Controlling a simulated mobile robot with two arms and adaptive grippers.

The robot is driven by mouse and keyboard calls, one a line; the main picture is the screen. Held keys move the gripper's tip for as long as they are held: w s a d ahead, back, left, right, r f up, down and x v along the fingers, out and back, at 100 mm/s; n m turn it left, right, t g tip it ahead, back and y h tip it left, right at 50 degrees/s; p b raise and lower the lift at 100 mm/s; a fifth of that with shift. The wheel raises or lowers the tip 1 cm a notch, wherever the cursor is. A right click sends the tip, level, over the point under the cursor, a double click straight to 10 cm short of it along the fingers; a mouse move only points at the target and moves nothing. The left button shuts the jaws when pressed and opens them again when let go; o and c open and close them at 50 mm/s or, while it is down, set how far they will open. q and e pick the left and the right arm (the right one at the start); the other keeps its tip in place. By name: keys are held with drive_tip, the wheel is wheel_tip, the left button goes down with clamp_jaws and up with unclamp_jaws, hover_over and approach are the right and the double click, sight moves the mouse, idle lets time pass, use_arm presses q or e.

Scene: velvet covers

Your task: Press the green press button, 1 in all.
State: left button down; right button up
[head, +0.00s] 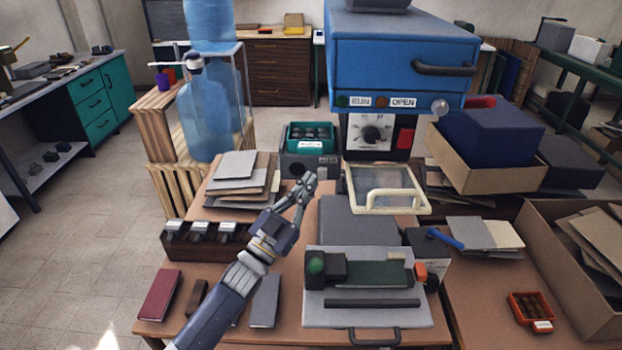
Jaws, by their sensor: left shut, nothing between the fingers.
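A round green button (316,265) sits on the left end of a small grey press (375,312) at the front of the wooden table. A dark green bar and an orange-red knob (420,272) are on the same press. My left gripper (305,178) is shut and empty. In the picture it is above and slightly left of the green button, apart from it, near the dark box behind the press. A small green round mark (342,101) is beside the RUN label on the blue machine. My right gripper is not in view.
The blue machine (400,60) stands at the back. A cream-framed clear lid (388,190) is raised behind the press. Grey board stacks (236,188) and a dark rack (205,240) lie left. Cardboard boxes (590,300) crowd the right.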

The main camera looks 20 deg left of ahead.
use_arm(q)
drive_tip(key=shift+w+a, duration=0.15)
drive_tip(key=shift+w, duration=0.4)
idle(0.4)
drive_tip(key=shift+s, duration=0.15)
drive_tip(key=shift+s+d, duration=0.25)
drive_tip(key=shift+s, duration=0.55)
drive_tip(key=shift+p, duration=0.3)
drive_tip(key=s+p, duration=0.1)
drive_tip(key=s, duration=0.1)
drive_tip(key=s+d+p, duration=0.1)
drive_tip(key=s, duration=0.1)
drive_tip(key=shift+s+d, duration=0.2)
drive_tip(key=shift+s, duration=0.2)
